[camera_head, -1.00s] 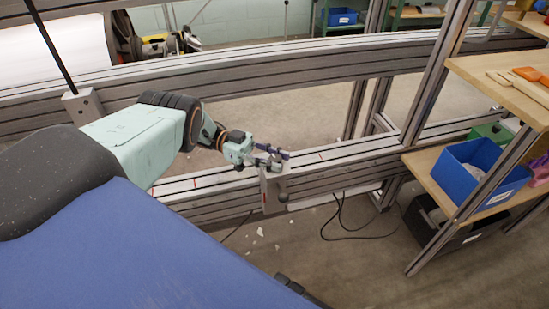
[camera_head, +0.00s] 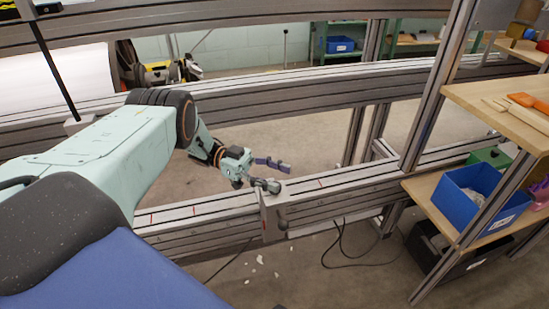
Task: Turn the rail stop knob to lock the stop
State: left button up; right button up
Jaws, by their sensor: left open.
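The rail stop (camera_head: 268,222) is a grey upright block on the front of the lower aluminium rail (camera_head: 345,180), near the middle of the view. A small darker round part, seemingly its knob (camera_head: 282,212), shows at its right side; its turn position is too small to tell. My left gripper (camera_head: 284,177) comes in from the left and is just above the stop. Its two dark fingers are spread apart, one higher and one lower, with nothing between them. The lower finger is close to the stop's top; I cannot tell whether they touch. My right gripper is not in view.
A wooden shelf unit (camera_head: 428,188) with a blue bin (camera_head: 468,207) stands at the right. A slanted metal post (camera_head: 437,85) rises beside it. An upper rail (camera_head: 300,88) crosses behind my arm. Black cables (camera_head: 340,250) hang below the lower rail. Air above the rail right of the gripper is free.

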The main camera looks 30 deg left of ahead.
pick_arm(q)
jog(key=shift+r, duration=3.1)
